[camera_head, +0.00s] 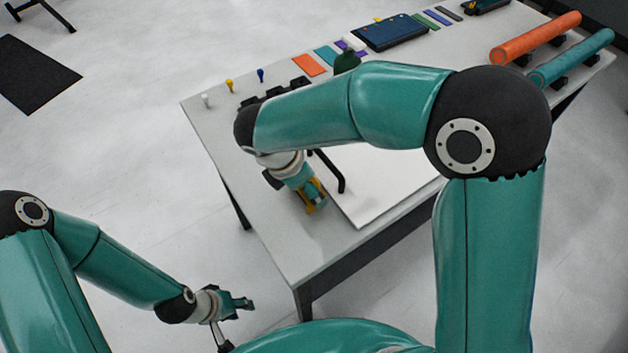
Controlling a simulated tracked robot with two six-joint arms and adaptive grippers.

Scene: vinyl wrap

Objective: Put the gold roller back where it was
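A gold piece, which looks like the gold roller (317,196), is at the tip of my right gripper (311,192), low over the near left part of the table (285,235). My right arm bends over the table from the right and hides part of it. The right fingers are small and partly covered, so I cannot tell whether they are closed on the gold piece or only beside it. My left gripper (240,304) is empty and looks open, off the table's near left corner.
Several black holders (299,81) stand along the back left edge, partly behind my arm. White, yellow (229,85) and blue pin-like tools stand nearby. A white sheet (385,190) covers the middle. Orange (535,38) and teal (572,57) rolls lie at the far right.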

